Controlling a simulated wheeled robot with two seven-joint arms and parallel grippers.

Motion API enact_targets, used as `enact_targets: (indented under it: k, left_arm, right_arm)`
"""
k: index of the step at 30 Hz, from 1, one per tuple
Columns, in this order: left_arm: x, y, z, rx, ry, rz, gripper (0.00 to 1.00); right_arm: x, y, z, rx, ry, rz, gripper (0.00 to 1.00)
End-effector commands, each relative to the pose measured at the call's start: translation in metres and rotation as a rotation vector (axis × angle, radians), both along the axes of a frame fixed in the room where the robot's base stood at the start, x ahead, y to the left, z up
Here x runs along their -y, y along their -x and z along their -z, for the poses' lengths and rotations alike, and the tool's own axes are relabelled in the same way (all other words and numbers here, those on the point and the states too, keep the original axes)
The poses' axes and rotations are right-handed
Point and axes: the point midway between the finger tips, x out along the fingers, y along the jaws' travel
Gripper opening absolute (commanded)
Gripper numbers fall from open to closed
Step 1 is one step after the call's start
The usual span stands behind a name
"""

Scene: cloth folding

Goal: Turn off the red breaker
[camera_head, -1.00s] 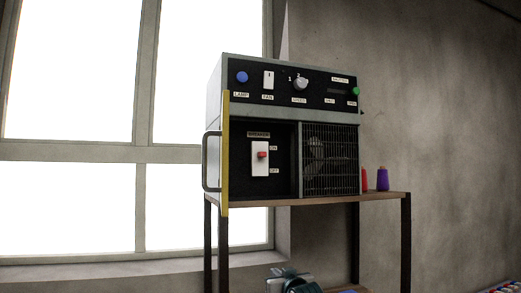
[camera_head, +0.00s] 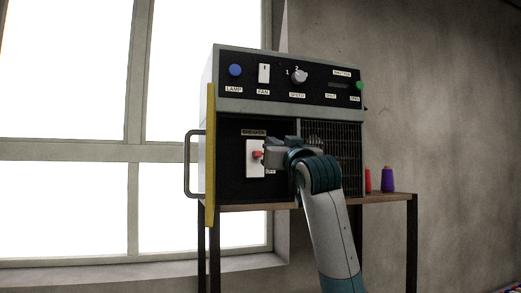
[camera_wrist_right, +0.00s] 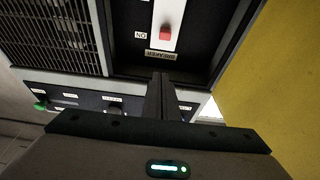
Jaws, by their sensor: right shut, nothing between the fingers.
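The red breaker switch (camera_head: 257,154) sits on a white plate (camera_head: 250,168) behind the open yellow-edged door of the machine. In the right wrist view the red switch (camera_wrist_right: 165,33) lies level with the ON label (camera_wrist_right: 140,36), and the picture is upside down. My right gripper (camera_head: 268,147) is just right of the switch in the head view and covers the ON label there. In the wrist view its fingers (camera_wrist_right: 160,80) are shut and empty, with the BREAKER label (camera_wrist_right: 160,55) between their tips and the switch. Contact cannot be told. My left gripper is not in view.
The machine (camera_head: 217,100) stands on a wooden shelf (camera_head: 385,196). The open door (camera_head: 210,160) with its handle is left of the breaker. A fan grille (camera_head: 345,150) is behind my arm.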

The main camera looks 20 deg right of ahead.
Motion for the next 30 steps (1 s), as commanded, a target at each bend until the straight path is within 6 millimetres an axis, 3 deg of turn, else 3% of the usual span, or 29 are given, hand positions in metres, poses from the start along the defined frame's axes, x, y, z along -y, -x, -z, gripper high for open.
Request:
enact_targets:
  k: [14, 30]
  left_arm:
    - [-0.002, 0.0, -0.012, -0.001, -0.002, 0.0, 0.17]
    - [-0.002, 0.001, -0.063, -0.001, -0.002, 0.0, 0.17]
  right_arm:
    - [0.0, -0.014, -0.006, -0.003, 0.0, 0.001, 0.0]
    - [-0.003, -0.082, -0.032, -0.003, 0.0, 0.0, 0.0]
